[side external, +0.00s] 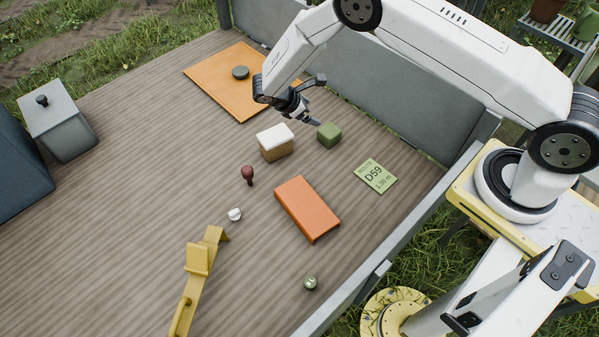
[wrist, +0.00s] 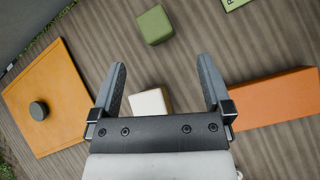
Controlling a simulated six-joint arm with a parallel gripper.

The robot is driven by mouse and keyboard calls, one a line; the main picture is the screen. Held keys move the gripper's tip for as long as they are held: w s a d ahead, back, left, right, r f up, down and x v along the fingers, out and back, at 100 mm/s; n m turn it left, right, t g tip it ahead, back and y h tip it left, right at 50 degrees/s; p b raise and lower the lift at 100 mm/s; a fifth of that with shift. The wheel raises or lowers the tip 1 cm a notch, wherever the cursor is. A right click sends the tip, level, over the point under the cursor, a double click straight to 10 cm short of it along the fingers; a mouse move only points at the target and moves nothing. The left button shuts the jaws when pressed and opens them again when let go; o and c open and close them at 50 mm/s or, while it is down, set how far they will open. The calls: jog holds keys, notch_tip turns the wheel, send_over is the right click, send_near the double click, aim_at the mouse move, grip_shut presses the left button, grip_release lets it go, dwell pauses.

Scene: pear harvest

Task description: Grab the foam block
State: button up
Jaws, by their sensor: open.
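The green block (side external: 329,134), which looks like the foam block, sits on the wooden deck near the grey side wall. It also shows in the wrist view (wrist: 155,25), just beyond the fingertips and roughly centred between them. My gripper (side external: 314,103) is open and empty, above the deck close to the green block and not visibly touching it. In the wrist view my gripper (wrist: 162,66) has its two dark fingers spread wide apart. A tan block with a white top (side external: 275,142) stands beside the green block; its white top (wrist: 151,101) shows between the fingers, partly hidden by the gripper body.
An orange board (side external: 217,86) with a dark puck (side external: 240,72) lies farther back. A dark red stamp (side external: 247,175) and a yellow tool (side external: 203,268) are in front. The grey wall (side external: 400,100) borders the deck.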

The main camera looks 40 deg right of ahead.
aim_at(334, 127)
notch_tip(334, 127, down, 11)
jog(key=n+t+h, duration=0.1)
jog(key=n+h, duration=0.3)
jog(key=h, duration=0.1)
jog(key=shift+w+d+r+n+t, duration=0.2)
jog(key=shift+d+n+t, duration=0.05)
jog(key=shift+n+t, duration=0.05)
jog(key=shift+x, duration=3.4)
jog(key=shift+x, duration=2.6)
